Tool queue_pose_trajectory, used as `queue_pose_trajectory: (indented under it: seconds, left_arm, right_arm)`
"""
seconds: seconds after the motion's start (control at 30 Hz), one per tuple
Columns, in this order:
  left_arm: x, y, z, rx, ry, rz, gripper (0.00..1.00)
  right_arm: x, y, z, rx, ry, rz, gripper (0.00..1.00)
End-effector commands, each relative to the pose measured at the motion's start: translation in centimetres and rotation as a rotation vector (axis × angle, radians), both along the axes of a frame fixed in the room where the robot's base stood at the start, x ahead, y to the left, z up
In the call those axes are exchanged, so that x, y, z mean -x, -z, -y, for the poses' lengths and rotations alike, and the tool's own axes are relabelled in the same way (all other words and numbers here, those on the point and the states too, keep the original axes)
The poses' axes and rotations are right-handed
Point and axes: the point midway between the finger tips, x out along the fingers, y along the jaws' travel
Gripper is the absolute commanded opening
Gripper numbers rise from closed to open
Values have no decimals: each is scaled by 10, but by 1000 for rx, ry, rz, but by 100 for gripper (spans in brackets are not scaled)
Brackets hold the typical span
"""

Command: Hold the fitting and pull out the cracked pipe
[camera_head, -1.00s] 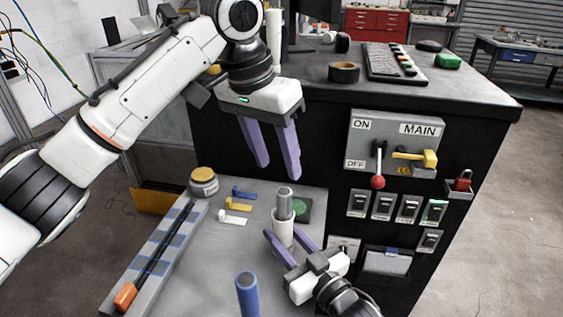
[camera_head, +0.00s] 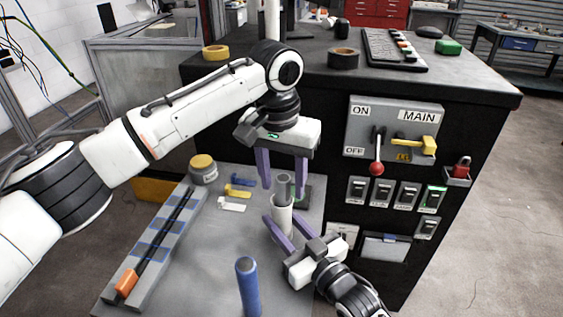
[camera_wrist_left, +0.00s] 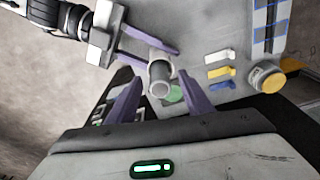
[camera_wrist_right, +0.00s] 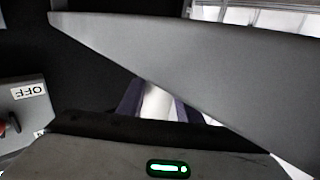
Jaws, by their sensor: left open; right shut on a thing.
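The white fitting (camera_head: 282,219) stands upright on the grey bench, with the grey cracked pipe (camera_head: 283,189) rising from its top. My right gripper (camera_head: 278,230) is shut on the white fitting from the front right, low on its body. My left gripper (camera_head: 284,180) is open, pointing down, with its purple fingers around the upper pipe and apart from it. In the left wrist view the pipe's open end (camera_wrist_left: 159,88) lies between the spread fingers. In the right wrist view the white fitting (camera_wrist_right: 157,103) shows between the fingers, partly hidden by a large grey surface.
A blue pipe (camera_head: 247,287) stands at the bench front. A grey rail with an orange end (camera_head: 126,284) lies left. A yellow-lidded jar (camera_head: 203,169) and coloured clips (camera_head: 237,192) sit behind. The switch panel (camera_head: 395,135) with a red-knobbed lever is right.

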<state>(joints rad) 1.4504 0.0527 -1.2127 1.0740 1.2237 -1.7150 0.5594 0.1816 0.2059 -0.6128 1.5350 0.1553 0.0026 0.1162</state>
Motion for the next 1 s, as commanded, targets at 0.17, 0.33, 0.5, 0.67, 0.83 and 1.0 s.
queue_pose_trajectory:
  seconds: [0.17, 0.33, 0.5, 0.67, 0.83, 1.0]
  left_arm:
    - [-1, 13, 0, 1, 0, -1, 46]
    - [-2, 15, 1, 1, 0, 0, 46]
    - [-2, 15, 0, 1, 0, 0, 41]
    - [-2, 15, 0, 1, 0, 0, 14]
    - [-2, 14, 1, 1, 0, 1, 0]
    - [-2, 10, 1, 2, 0, 1, 0]
  right_arm:
    - [0, 0, 0, 1, 0, -1, 10]
    - [0, 1, 0, 1, 0, -1, 10]
    - [0, 1, 0, 1, 0, -1, 10]
    - [0, 1, 0, 1, 0, -1, 10]
    - [0, 1, 0, 0, 0, -1, 10]
    - [0, 1, 0, 0, 0, -2, 10]
